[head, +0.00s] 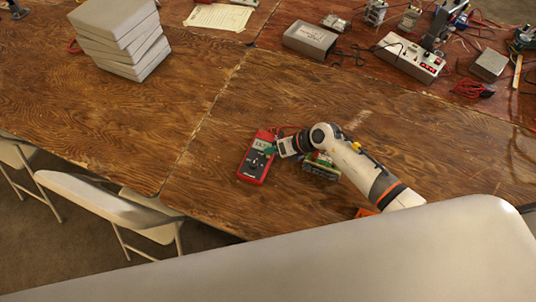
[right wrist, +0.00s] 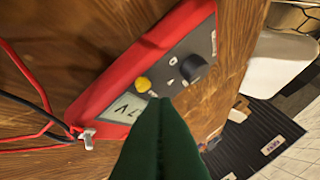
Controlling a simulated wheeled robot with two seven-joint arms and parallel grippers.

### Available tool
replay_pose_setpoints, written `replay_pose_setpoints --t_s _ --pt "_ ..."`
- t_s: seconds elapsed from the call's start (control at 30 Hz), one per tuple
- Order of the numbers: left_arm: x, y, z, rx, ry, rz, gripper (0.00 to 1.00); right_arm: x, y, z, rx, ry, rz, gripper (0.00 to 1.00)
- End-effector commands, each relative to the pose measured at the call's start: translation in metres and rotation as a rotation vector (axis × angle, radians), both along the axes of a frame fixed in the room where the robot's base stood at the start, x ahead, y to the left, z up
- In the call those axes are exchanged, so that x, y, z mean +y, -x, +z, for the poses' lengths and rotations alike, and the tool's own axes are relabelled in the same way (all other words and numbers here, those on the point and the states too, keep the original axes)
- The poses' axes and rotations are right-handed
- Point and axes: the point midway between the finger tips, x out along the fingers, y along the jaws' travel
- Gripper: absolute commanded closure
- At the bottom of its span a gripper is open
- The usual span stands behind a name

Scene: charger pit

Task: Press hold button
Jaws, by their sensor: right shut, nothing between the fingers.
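A red multimeter (head: 257,157) with a grey face lies on the wooden table in the head view. In the right wrist view the multimeter (right wrist: 162,42) shows a display, a yellow round button (right wrist: 142,84) and a dark dial (right wrist: 192,68). Whether the yellow button is the hold button, I cannot read. My right gripper (head: 271,150) is over the multimeter's upper right part. Its green fingers (right wrist: 160,102) are shut and empty, with the tips beside the yellow button and covering part of the display. I cannot tell whether they touch the face. My left gripper is out of view.
Red and black leads (right wrist: 30,105) run from the multimeter. A stack of pale boxes (head: 121,38), a grey box (head: 310,39) and a power strip (head: 410,58) stand farther back. Chairs (head: 112,203) line the near edge.

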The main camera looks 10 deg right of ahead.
Motion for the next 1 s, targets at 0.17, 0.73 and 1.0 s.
replay_pose_setpoints --t_s 0.17,0.73,1.0 --pt "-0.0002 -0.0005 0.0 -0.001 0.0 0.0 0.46 0.0 0.0 0.0 0.0 0.0 0.0 1.0" --pt "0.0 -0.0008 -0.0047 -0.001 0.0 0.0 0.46 -0.0002 -0.0002 -0.0071 -0.001 0.001 0.0 1.0" --pt "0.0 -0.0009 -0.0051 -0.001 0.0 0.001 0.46 0.0 0.0002 -0.0086 0.0 0.0 0.0 1.0"
